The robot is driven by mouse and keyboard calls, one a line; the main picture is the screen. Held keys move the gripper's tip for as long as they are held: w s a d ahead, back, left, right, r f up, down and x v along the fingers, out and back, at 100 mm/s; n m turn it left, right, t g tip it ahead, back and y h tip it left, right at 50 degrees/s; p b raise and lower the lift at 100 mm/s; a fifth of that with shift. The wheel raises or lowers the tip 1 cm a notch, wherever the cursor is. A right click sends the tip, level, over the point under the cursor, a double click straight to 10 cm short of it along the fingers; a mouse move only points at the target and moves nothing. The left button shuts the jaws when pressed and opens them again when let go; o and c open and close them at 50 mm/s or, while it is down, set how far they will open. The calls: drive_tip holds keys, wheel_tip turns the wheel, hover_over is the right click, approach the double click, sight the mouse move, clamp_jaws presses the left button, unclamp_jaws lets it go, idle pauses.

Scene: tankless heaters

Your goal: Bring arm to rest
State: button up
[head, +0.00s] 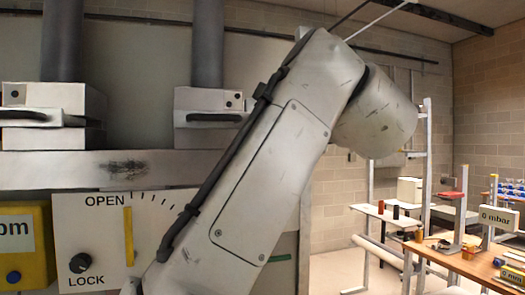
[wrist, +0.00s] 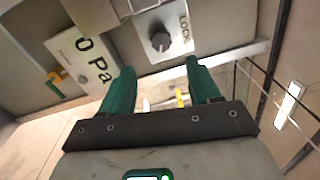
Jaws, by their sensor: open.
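My gripper (wrist: 160,66) shows in the wrist view with its two green fingers spread apart and nothing between them. The fingers point toward a pale panel with a black knob (wrist: 160,42) and the word LOCK, with a gap that I cannot judge. In the head view my arm (head: 262,165) rises from the bottom centre to an elbow at the upper right, then bends down to the right. My gripper is out of the head view.
The OPEN/LOCK panel (head: 95,225) with a yellow bar and black knob (head: 80,263) stands close at left, beside a yellow gauge box (head: 22,270). White units (head: 205,108) hang above. A workbench (head: 445,255) and shelves stand at right. A "0 Pa" plate (wrist: 80,65) shows in the wrist view.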

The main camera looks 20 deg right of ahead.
wheel_tip(320, 180, down, 22)
drive_tip(key=w+d+n+g+h, duration=0.1)
drive_tip(key=w+d+n+g, duration=0.15)
drive_tip(key=n, duration=0.45)
drive_tip(key=s+d+f+n+g, duration=0.1)
drive_tip(key=s+f+n+g, duration=0.15)
drive_tip(key=f, duration=0.55)
drive_tip(key=s+d+f+n+g+b, duration=0.1)
drive_tip(key=s+d+f, duration=0.15)
drive_tip(key=f, duration=0.55)
drive_tip(key=s+d+f+n+g, duration=0.1)
drive_tip(key=s+f+n+g, duration=0.15)
drive_tip(key=f, duration=0.55)
drive_tip(key=s+d+f+n+g, duration=0.2)
drive_tip(key=s+f+n+g, duration=0.15)
drive_tip(key=s+f, duration=1.15)
drive_tip(key=s+a+f+n+g, duration=0.1)
drive_tip(key=s+f+g, duration=0.1)
drive_tip(key=s+f, duration=0.4)
drive_tip(key=s+a+f+n+g+y+b, duration=0.1)
drive_tip(key=s+f+g, duration=0.2)
drive_tip(key=s+f, duration=0.4)
drive_tip(key=s, duration=0.7)
drive_tip(key=shift+a, duration=0.25)
drive_tip(key=shift+f+n, duration=0.1)
drive_tip(key=shift+n, duration=0.15)
